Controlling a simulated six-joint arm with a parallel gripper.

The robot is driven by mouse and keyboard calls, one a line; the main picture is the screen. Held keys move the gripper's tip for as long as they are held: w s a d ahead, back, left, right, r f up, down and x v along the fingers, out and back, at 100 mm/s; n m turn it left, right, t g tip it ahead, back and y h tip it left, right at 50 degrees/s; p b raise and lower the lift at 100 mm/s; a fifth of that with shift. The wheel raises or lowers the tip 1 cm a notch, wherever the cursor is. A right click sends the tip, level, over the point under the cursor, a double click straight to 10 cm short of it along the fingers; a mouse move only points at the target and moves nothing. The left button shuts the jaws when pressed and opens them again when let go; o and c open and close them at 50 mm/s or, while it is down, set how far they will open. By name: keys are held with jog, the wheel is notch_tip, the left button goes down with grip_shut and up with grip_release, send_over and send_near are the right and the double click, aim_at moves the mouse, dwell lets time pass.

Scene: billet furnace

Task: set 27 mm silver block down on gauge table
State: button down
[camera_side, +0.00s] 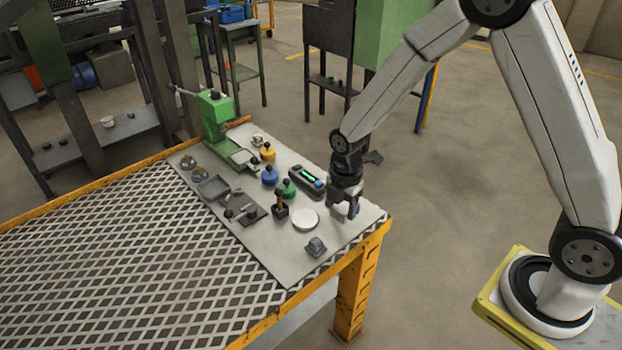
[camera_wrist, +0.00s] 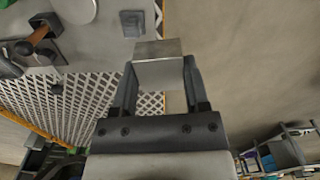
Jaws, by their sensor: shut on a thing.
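The silver block (camera_wrist: 158,68) is a plain metallic block, held between both fingers of my gripper (camera_wrist: 160,80) in the wrist view. In the side view my gripper (camera_side: 345,207) points down at the right end of the bench, with the block (camera_side: 346,211) small and partly covered by the fingers. The gauge table appears to be the light grey top (camera_side: 275,245) on the bench, carrying the measuring tools. My gripper is near its right edge. The block looks held above the surface, but the exact gap cannot be told.
A white round dish (camera_side: 305,220) and a small grey block (camera_side: 316,247) are near my gripper. A wooden-handled tool (camera_side: 280,205), a dark display unit (camera_side: 307,181), coloured knobbed pieces and a green press (camera_side: 214,115) stand farther left. Bare grey surface lies around the small grey block.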

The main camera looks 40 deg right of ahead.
jog(key=shift+w+d+r+m, duration=0.1)
jog(key=shift+d+m, duration=0.2)
jog(key=shift+d, duration=0.15)
jog(key=shift+w+d+r+m, duration=0.1)
jog(key=shift+d+m, duration=0.2)
jog(key=shift+d, duration=0.1)
jog(key=shift+w, duration=0.1)
jog(key=w+f, duration=0.4)
jog(key=w, duration=0.4)
send_over(305, 217)
jog(key=s, duration=0.1)
jog(key=f, duration=0.4)
jog(key=shift+s+a+f, duration=0.1)
jog(key=shift+s+f, duration=0.1)
jog(key=shift+f, duration=0.05)
jog(key=shift+w+f, duration=0.4)
jog(key=shift+w+f, duration=0.25)
jog(key=shift+f, duration=1.6)
